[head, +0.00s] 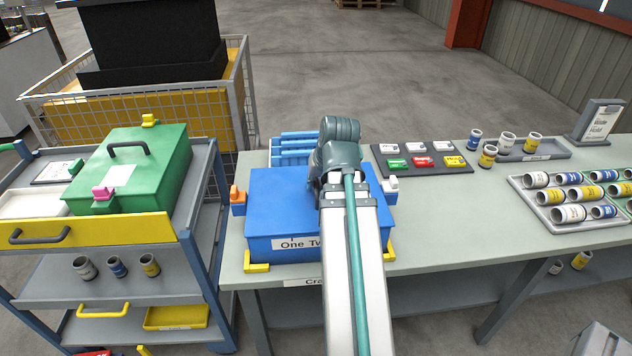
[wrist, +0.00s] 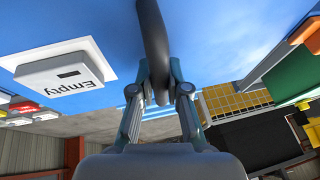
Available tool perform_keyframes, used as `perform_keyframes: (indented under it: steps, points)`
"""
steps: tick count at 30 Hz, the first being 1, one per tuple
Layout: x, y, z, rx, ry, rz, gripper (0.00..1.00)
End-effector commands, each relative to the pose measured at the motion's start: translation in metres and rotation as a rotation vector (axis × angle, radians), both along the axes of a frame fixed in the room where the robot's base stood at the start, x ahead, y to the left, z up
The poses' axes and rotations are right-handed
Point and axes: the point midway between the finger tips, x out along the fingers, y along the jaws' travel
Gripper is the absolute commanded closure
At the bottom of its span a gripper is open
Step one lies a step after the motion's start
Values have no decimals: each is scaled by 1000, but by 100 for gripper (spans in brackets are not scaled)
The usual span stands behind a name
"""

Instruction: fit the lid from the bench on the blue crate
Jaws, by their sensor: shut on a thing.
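The blue crate (head: 285,249) stands on the bench between yellow corner stops, with a label starting "One Tw" on its front. A blue lid (head: 277,195) lies over its top, roughly lined up with it; I cannot tell whether it is fully seated. In the wrist view the lid (wrist: 225,30) carries a raised white "Empty" plate (wrist: 65,75) and a dark arched handle (wrist: 153,45). My gripper (wrist: 160,95) is shut on that handle. In the head view my arm hides the handle and the lid's right part. An orange clip (head: 237,197) and a white clip (head: 391,186) stand at the crate's sides.
A blue slotted rack (head: 295,142) sits behind the crate. A panel of small coloured labels (head: 421,160) and a tray of cans (head: 570,203) lie to the right. A cart with a lidded green crate (head: 165,178) stands left. Bare bench (head: 450,235) is free right of my arm.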

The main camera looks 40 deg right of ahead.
Motion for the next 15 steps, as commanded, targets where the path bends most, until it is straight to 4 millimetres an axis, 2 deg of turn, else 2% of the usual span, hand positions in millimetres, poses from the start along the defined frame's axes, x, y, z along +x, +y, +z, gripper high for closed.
perform_keyframes:
  steps: [6,7,11,12,15]
  points:
    - [0,0,0,-1,-1,0,100]
    - [0,0,0,-1,-1,0,82]
    - [0,0,0,-1,-1,0,60]
    - [0,0,0,-1,-1,0,56]
    - [0,0,0,-1,-1,0,56]
